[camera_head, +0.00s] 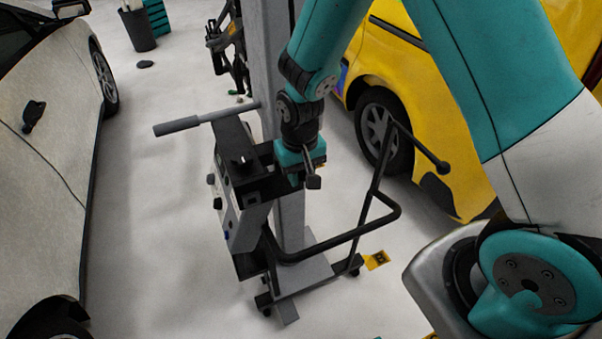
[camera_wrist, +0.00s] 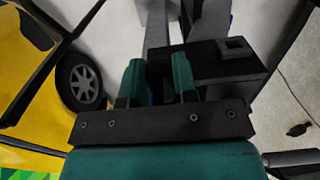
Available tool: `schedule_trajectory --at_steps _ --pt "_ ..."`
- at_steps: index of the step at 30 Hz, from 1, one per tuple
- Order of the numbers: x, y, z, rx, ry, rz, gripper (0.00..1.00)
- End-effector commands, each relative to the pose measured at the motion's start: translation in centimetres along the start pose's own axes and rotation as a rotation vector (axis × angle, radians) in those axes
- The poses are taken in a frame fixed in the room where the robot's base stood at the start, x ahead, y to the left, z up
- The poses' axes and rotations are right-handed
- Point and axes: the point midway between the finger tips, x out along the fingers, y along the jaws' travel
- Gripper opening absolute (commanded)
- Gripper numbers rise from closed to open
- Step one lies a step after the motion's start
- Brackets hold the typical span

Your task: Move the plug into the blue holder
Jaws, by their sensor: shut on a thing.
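My gripper (camera_head: 302,172) is over the cart, beside its black top. In the wrist view, its two teal fingers (camera_wrist: 158,62) stand apart with a gap between them. In the head view, a small dark piece with a grey end, which I take as the plug (camera_head: 313,182), sticks out at the fingers. The plug's held part is hidden by the fingers. A sliver of blue (camera_wrist: 150,97) shows low between the fingers; I cannot tell whether it is the blue holder. The holder is not clearly visible in either view.
The cart (camera_head: 240,180) has a long handle (camera_head: 180,125) and a bent black tube frame (camera_head: 340,238). A grey column (camera_head: 290,210) rises behind my gripper. A yellow car (camera_head: 450,180) is at right and a white car (camera_head: 45,150) at left. Floor between is mostly clear.

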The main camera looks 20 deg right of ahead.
Motion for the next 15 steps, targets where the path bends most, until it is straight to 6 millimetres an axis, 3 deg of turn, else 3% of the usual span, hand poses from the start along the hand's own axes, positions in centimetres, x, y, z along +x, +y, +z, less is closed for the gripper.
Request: schedule_trajectory --at_steps 15 --pt "-0.01 0.01 -0.42 0.0 0.0 0.0 0.0"
